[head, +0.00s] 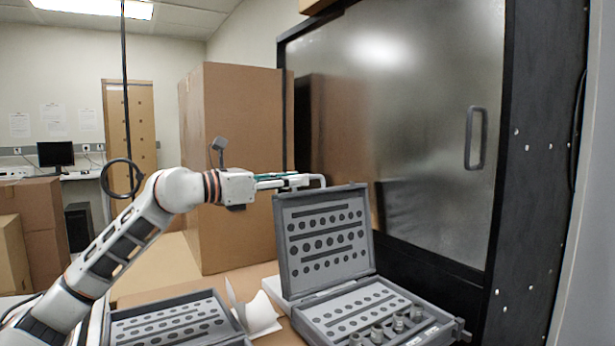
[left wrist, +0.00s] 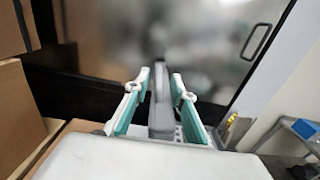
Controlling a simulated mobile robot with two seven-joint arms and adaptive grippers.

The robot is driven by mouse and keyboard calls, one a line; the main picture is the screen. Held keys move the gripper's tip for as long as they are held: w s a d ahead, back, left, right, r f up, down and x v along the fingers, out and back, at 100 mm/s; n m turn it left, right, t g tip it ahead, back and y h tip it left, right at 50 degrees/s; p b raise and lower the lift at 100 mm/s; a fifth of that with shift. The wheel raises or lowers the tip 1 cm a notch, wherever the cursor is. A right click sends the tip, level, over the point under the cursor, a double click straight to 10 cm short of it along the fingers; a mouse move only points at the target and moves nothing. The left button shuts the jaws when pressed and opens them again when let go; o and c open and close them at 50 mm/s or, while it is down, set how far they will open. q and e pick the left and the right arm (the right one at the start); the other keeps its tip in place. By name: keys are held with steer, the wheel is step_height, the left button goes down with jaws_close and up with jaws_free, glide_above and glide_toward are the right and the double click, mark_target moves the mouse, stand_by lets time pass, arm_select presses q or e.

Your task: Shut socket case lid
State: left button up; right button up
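The grey socket case (head: 365,310) stands on the table at the lower right, with several metal sockets in its front part. Its lid (head: 322,240) is open and nearly upright, with rows of dark round holes on its inner side. My left gripper (head: 308,182) is at the lid's upper edge. In the left wrist view my left gripper (left wrist: 162,82) has its two teal and white fingers apart. The lid (left wrist: 161,112) shows edge-on between them, with no clear sign of a firm grip. My right gripper is in neither view.
Another grey tray with holes (head: 170,322) lies at lower left, beside a white folded piece (head: 258,315). A large dark cabinet with a handle (head: 476,138) stands behind the case. A tall cardboard box (head: 232,165) stands behind my left arm.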

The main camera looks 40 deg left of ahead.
arm_select(q)
steer(key=shift+p+x, duration=0.3)
steer(key=shift+x, duration=0.7)
steer(key=shift+w+d+r+p, duration=0.2)
steer(key=shift+w+p, duration=0.2)
steer(key=shift+w, duration=0.25)
steer(key=shift+w+f, duration=0.2)
steer(key=shift+w, duration=0.35)
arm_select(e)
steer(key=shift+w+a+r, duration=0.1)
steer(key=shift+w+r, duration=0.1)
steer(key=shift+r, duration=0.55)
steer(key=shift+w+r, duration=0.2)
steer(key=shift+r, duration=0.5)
arm_select(q)
steer(key=shift+d, duration=0.1)
jaws_close()
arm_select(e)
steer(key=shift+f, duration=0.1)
